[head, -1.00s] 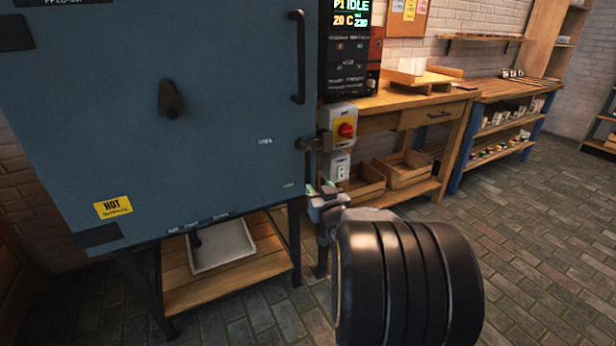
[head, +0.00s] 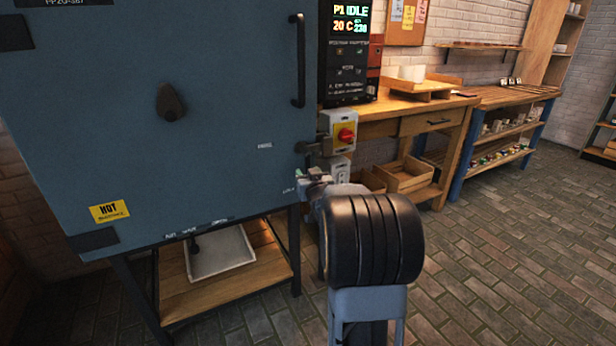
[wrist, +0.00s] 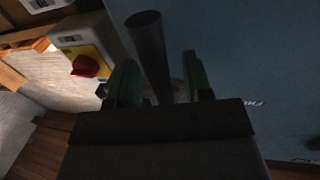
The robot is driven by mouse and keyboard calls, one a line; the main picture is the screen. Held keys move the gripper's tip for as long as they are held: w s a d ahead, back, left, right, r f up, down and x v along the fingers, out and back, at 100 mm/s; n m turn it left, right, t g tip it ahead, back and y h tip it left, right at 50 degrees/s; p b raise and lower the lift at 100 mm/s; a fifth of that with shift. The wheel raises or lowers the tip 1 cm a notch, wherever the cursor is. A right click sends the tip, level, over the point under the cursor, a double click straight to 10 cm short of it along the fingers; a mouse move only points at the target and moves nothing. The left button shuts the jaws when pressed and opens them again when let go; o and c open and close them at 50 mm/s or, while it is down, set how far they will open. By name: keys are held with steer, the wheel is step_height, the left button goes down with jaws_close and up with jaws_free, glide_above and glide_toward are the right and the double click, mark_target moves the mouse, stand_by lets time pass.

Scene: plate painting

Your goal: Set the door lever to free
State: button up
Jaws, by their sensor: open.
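The door lever (head: 314,147) is a dark bar at the lower right edge of the blue kiln door (head: 220,90). It lies roughly level in the head view, between two small white labels on the door whose words are too small to read surely. My gripper (head: 309,176) is just below the lever there. In the wrist view the dark round lever bar (wrist: 149,50) runs between the two green fingers of my gripper (wrist: 160,82). The fingers are open, with gaps beside the bar. Where the bar meets its mount is partly hidden by my gripper.
A yellow switch box with a red knob (head: 346,134) sits close right of the lever. A vertical door handle (head: 298,60) is above. A dark knob (head: 171,102) is mid-door. A workbench (head: 420,105) with crates stands right; open brick floor (head: 500,250) lies in front.

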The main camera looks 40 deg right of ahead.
steer(key=shift+c, duration=0.4)
jaws_close()
steer(key=shift+a, duration=0.1)
